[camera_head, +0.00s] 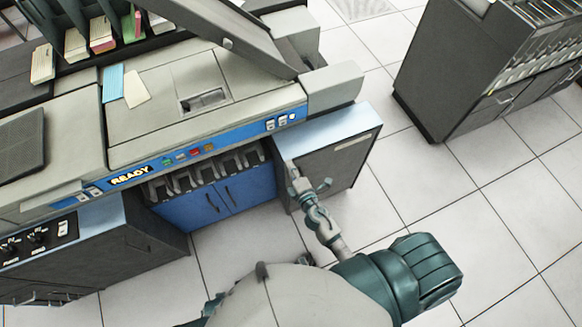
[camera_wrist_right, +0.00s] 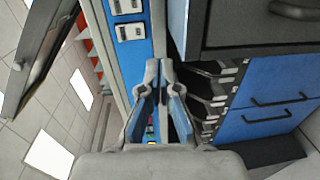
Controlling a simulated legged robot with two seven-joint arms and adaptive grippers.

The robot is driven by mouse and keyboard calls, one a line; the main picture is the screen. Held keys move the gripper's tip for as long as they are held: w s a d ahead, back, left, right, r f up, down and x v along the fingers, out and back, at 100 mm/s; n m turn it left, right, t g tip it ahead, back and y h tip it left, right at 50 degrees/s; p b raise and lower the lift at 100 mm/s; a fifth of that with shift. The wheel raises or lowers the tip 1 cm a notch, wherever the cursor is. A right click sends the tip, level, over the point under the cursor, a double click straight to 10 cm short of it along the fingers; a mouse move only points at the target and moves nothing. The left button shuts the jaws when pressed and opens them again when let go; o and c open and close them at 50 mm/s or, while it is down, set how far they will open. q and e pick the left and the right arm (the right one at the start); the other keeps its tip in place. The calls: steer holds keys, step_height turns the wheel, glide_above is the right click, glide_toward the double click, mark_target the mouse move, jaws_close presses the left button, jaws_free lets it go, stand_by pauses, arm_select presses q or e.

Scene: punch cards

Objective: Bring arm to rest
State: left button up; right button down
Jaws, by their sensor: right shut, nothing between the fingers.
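My right gripper (camera_head: 297,178) is in front of the right end of the grey and blue card machine (camera_head: 205,80), near its side cabinet (camera_head: 335,150). In the right wrist view, the fingertips of this gripper (camera_wrist_right: 160,68) meet and hold nothing. Behind them are the machine's blue panel (camera_wrist_right: 131,65) and dark card slots. I cannot tell whether the gripper touches the machine. My right arm is bent, with its teal elbow out to the right. My left gripper is not in view.
A blue card (camera_head: 113,82) and a cream card (camera_head: 136,88) lie on the machine top. A rack with several card stacks (camera_head: 75,45) stands at the back left. A dark cabinet (camera_head: 450,70) stands at the right. Tiled floor (camera_head: 420,180) between is clear.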

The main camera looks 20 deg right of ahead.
steer(key=s+d+f+m+g+h, duration=0.15)
steer(key=s+f+m+g, duration=0.35)
steer(key=f, duration=0.6)
steer(key=s+d+f+m+g+h, duration=0.1)
steer(key=s+d+f+m+g, duration=0.2)
steer(key=s+f+m, duration=0.55)
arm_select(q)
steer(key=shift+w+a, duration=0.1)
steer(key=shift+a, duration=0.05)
arm_select(e)
steer(key=s+a+f+m+g+y, duration=0.1)
steer(key=s+f+g, duration=0.6)
steer(key=s+f, duration=0.8)
steer(key=shift+s+a+m+y, duration=0.3)
steer(key=shift+s+m+y, duration=0.25)
steer(key=shift+s+m, duration=0.5)
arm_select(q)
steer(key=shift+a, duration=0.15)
arm_select(e)
steer(key=shift+s+a, duration=0.15)
steer(key=shift+d, duration=0.2)
steer(key=shift+a, duration=0.1)
